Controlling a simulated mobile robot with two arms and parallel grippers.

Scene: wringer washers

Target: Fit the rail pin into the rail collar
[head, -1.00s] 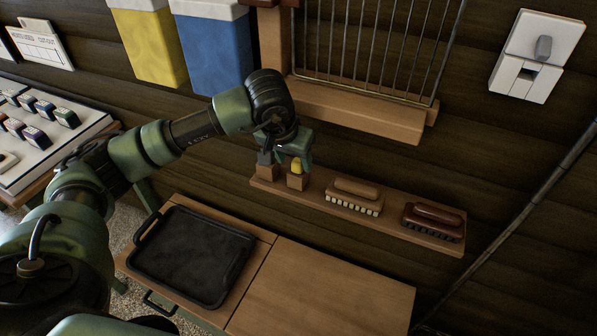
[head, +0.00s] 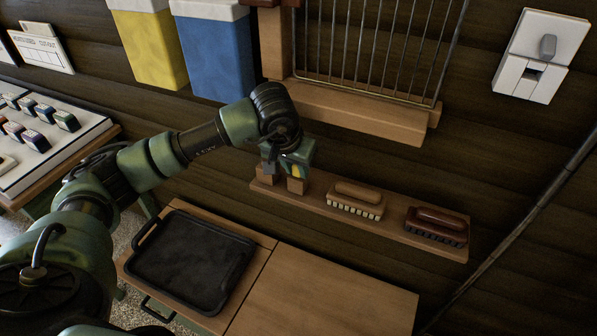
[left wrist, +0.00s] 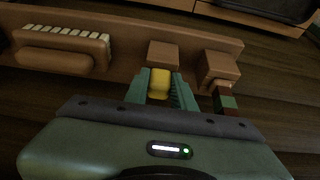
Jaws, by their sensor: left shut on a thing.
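My left gripper (head: 292,171) is at the left end of the wooden wall rail (head: 315,200). Its green fingers are shut on a small yellow piece, which I take for the rail pin (left wrist: 160,84). The pin's lower end is hidden. Just beyond it in the left wrist view is a wooden block (left wrist: 163,54) on the rail, likely the rail collar; it also shows below the fingers in the head view (head: 297,187). I cannot tell whether the pin touches or enters it. A second wooden block (left wrist: 219,66) stands beside it. My right gripper is not in view.
A light brush (head: 357,198) and a dark brush (head: 437,226) sit farther right on the rail. A wooden ledge with a wire rack (head: 360,118) is above. A black tray (head: 190,258) lies on the bench below, whose right part (head: 320,295) is bare.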

